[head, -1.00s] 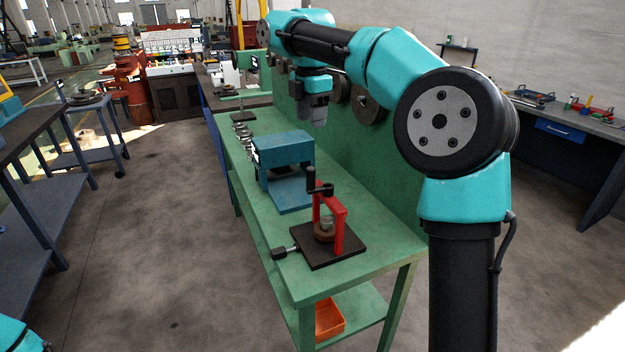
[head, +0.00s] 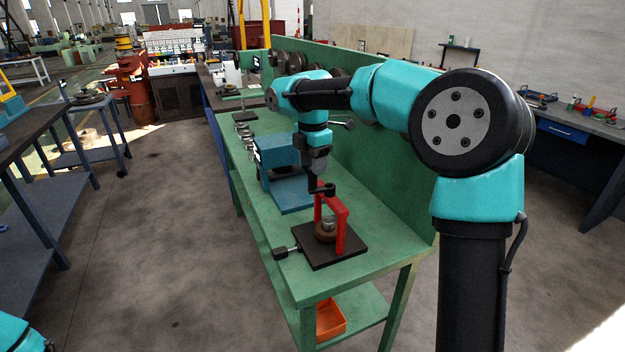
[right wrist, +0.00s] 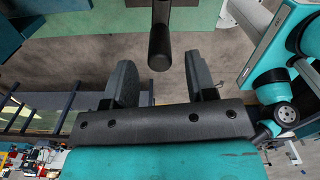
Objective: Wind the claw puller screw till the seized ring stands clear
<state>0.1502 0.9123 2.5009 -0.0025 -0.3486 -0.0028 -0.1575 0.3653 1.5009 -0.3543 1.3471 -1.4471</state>
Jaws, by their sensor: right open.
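The claw puller (head: 341,228) is a red frame standing on a dark base plate (head: 345,253) at the near end of the green bench. The brown seized ring (head: 325,236) sits low inside the frame around a silver shaft (head: 328,223). A black crank (head: 325,190) tops the puller's screw. My right gripper (head: 313,182) is over the crank's handle end. In the right wrist view its fingers (right wrist: 159,72) are open, with the dark handle (right wrist: 159,40) between them and gaps on both sides. My left gripper is out of view.
A blue press-like machine (head: 283,158) stands just behind the puller on the green bench (head: 380,260). A small black-handled lever (head: 283,252) sticks out left of the base plate. A green back panel (head: 385,165) bounds the bench's right side. An orange bin (head: 330,318) sits on the lower shelf.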

